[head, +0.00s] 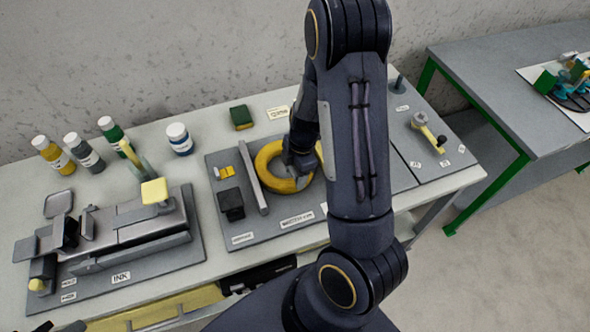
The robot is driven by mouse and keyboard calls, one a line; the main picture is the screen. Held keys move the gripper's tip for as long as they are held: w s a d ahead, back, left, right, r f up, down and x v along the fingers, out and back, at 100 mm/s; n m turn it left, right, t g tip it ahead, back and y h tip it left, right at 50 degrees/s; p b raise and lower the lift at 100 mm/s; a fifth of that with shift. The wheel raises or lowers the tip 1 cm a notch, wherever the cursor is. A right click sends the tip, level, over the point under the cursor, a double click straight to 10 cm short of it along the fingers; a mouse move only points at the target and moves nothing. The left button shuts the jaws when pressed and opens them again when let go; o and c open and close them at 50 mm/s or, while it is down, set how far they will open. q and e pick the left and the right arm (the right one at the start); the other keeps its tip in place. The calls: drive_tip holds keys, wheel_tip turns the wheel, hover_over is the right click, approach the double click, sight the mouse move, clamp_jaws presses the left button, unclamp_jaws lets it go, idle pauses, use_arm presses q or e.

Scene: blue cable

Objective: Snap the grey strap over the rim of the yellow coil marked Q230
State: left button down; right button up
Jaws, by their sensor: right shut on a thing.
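The yellow coil (267,164) lies flat on a grey board in the middle of the table. My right gripper (298,165) is at the coil's right side, over its hole and rim, and is shut. A small grey piece, which looks like the grey strap (301,183), shows at its fingertips by the rim. The hand and forearm hide most of the grip and the coil's right edge, so I cannot tell whether the strap is over the rim. The Q230 marking is not readable. Dark tips at the bottom left edge may be my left gripper (58,326); its jaws are cut off.
The ink press (125,235) fills the table's left. A wrench-like tool (428,131) lies right.

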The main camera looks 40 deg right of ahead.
sight(295, 178)
drive_tip(key=shift+f+b, duration=0.15)
drive_tip(key=shift+b, duration=0.15)
idle(0.5)
drive_tip(key=shift+f, duration=0.1)
drive_tip(key=shift+f+b, duration=0.7)
drive_tip(key=shift+b, duration=0.2)
drive_tip(key=shift+f+b, duration=0.25)
drive_tip(key=shift+b, duration=0.05)
drive_tip(key=shift+f+b, duration=0.4)
drive_tip(key=shift+b, duration=0.15)
drive_tip(key=shift+f, duration=0.1)
idle(0.7)
drive_tip(key=o, duration=1.2)
drive_tip(key=shift+c, duration=0.2)
drive_tip(key=shift+r+p, duration=2.2)
drive_tip(key=shift+r, duration=1.35)
